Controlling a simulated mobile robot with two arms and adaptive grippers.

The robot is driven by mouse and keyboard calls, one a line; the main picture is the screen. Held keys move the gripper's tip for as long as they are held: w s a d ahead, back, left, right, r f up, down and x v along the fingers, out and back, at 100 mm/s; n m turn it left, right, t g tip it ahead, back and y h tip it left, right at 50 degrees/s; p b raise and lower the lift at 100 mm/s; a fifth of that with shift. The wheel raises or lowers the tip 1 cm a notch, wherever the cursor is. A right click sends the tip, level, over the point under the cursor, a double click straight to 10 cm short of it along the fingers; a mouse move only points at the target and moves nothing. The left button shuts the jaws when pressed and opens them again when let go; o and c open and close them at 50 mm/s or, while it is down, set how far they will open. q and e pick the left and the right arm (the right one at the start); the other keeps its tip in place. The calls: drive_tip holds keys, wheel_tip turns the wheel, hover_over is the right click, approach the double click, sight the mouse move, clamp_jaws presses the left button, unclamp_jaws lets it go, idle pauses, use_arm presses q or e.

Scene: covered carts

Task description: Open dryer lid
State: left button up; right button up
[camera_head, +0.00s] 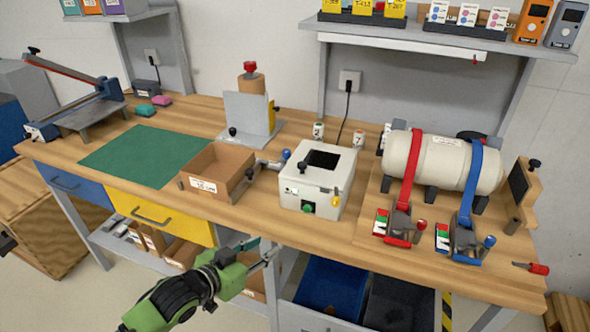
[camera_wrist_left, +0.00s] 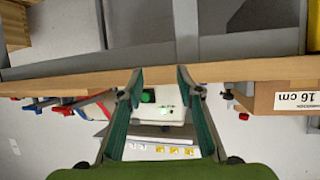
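The white box-shaped machine (camera_head: 313,193), which I take to be the dryer, stands on the wooden workbench. Its top has a dark square window or opening (camera_head: 323,159) and a black knob; I cannot tell whether a lid is shut. A green button (camera_head: 308,206) is on its front, and a yellow handle (camera_head: 336,198) is at its right. My left gripper (camera_head: 262,254) is open and empty, in front of the bench edge and below the machine. In the left wrist view, the machine (camera_wrist_left: 170,114) shows beyond the spread fingers (camera_wrist_left: 160,77). My right gripper is not in view.
A cardboard box (camera_head: 217,172) and a blue-knobbed lever stand left of the machine. A strapped cream tank (camera_head: 440,160) and red and blue ratchets are at right. A green mat (camera_head: 143,155) lies at left. The bench's front edge (camera_wrist_left: 70,84) lies across the wrist view.

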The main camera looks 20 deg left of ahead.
sight(299, 166)
use_arm(q)
drive_tip(key=w+r+m+t+h, duration=0.2)
drive_tip(key=w+r+t+h, duration=0.2)
drive_tip(key=r, duration=1.2)
drive_tip(key=b+x, duration=0.1)
drive_tip(key=x, duration=0.3)
drive_tip(key=b+x, duration=0.2)
drive_tip(key=x, duration=0.2)
drive_tip(key=f+b+x, duration=0.1)
drive_tip(key=x, duration=0.3)
drive_tip(key=shift+w+a, duration=0.25)
drive_tip(key=shift+w+d+b, duration=0.3)
drive_tip(key=shift+w, duration=0.35)
clamp_jaws()
